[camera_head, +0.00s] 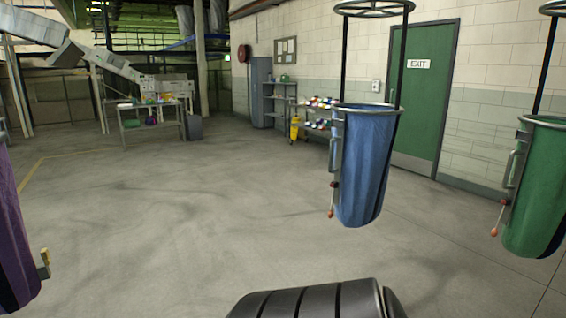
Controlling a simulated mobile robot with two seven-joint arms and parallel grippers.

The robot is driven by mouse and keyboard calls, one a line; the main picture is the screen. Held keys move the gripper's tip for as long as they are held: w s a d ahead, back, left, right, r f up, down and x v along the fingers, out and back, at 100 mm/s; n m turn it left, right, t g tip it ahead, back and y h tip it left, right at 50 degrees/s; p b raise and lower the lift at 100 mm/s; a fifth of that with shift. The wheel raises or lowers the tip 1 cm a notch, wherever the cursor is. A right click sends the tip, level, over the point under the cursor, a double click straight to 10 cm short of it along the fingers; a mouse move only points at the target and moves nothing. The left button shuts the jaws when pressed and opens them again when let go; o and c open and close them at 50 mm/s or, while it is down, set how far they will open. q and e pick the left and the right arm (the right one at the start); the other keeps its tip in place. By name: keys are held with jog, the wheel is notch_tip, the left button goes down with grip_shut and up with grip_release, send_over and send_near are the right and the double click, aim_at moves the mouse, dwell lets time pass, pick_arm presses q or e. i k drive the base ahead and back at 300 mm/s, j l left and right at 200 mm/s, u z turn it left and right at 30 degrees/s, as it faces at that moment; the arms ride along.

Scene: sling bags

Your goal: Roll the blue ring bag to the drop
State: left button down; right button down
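The blue ring bag (364,165) hangs right of centre from a round metal hoop on two black straps, with a wheel-like ring (374,8) above. It hangs clear of the floor. A metal handle and a cord with a small orange-red knob (330,214) are on its left side. A dark ribbed part of my own body (312,300) shows at the bottom centre. Neither gripper can be made out. No drop place can be told for sure.
A green bag (540,190) hangs at the right edge and a purple bag (14,240) at the left edge. A green exit door (427,95), stocked shelf cart (318,122) and work table (160,125) stand farther back. The middle floor (190,210) is clear.

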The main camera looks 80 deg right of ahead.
aim_at(361, 145)
jog(key=z, duration=3.05)
jog(key=i+j+z, duration=0.15)
jog(key=i, duration=0.4)
